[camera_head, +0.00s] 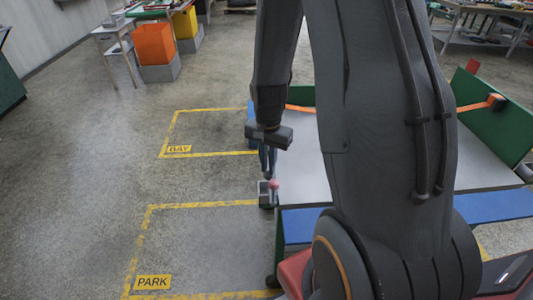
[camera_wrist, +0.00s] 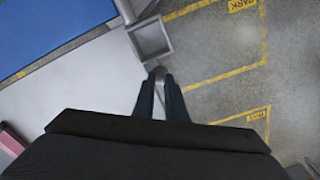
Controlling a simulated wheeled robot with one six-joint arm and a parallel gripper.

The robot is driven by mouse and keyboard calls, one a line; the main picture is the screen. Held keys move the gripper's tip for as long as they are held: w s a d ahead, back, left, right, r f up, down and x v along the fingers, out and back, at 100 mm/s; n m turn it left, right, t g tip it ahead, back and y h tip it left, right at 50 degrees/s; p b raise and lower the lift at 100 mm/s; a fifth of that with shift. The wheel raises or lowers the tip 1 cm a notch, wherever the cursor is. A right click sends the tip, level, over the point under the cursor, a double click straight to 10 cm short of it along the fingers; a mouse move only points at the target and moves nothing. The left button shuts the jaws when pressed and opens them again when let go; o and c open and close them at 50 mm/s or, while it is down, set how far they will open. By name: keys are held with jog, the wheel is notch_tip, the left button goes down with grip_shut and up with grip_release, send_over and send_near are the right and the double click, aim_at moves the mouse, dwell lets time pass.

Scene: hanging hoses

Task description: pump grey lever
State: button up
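My gripper (camera_head: 267,172) hangs downward at the left edge of a pale table. Its two dark fingers also show in the wrist view (camera_wrist: 160,78), close together at the tips, where a small rounded grey shape shows. I cannot tell whether that shape is part of the fingers or a lever between them. A grey box-like fixture (camera_head: 265,192) sits on the table's edge just below the fingers; it also shows in the wrist view (camera_wrist: 150,38) just beyond the fingertips. A pink ball (camera_head: 273,184) is beside it, close below the fingertips. I cannot clearly make out the grey lever.
The cart-like table has a blue strip (camera_head: 300,224) along its near side and a green panel (camera_head: 490,125) with an orange bar on the right. Yellow floor outlines labelled BAY (camera_head: 178,149) and PARK (camera_head: 152,282) lie left. An orange bin (camera_head: 154,43) stands farther back. The left floor is clear.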

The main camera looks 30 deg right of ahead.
jog(key=shift+w+d+r+p, duration=0.1)
jog(key=shift+w+r+p, duration=0.05)
jog(key=shift+r+p, duration=2.25)
jog(key=r, duration=0.1)
jog(key=w+r+p, duration=0.1)
jog(key=r, duration=0.1)
jog(key=r+p, duration=0.1)
jog(key=shift+w+d+r, duration=0.35)
jog(key=shift+w, duration=0.05)
jog(key=shift+f, duration=0.1)
jog(key=shift+s+a+f+b, duration=0.1)
jog(key=shift+s+f+b, duration=0.2)
jog(key=shift+f, duration=0.45)
jog(key=shift+s+a+f+b, duration=0.15)
jog(key=shift+f+b, duration=0.15)
jog(key=shift+f, duration=0.4)
jog(key=shift+s+a+f+b, duration=0.1)
jog(key=shift+s+f+b, duration=0.2)
jog(key=shift+f, duration=0.45)
jog(key=shift+s+a+f+b, duration=0.15)
jog(key=shift+f+b, duration=0.15)
jog(key=shift+f, duration=0.45)
jog(key=shift+s+d+f+b, duration=0.15)
jog(key=shift+f+b, duration=0.15)
jog(key=shift+f, duration=0.45)
jog(key=shift+a, duration=0.1)
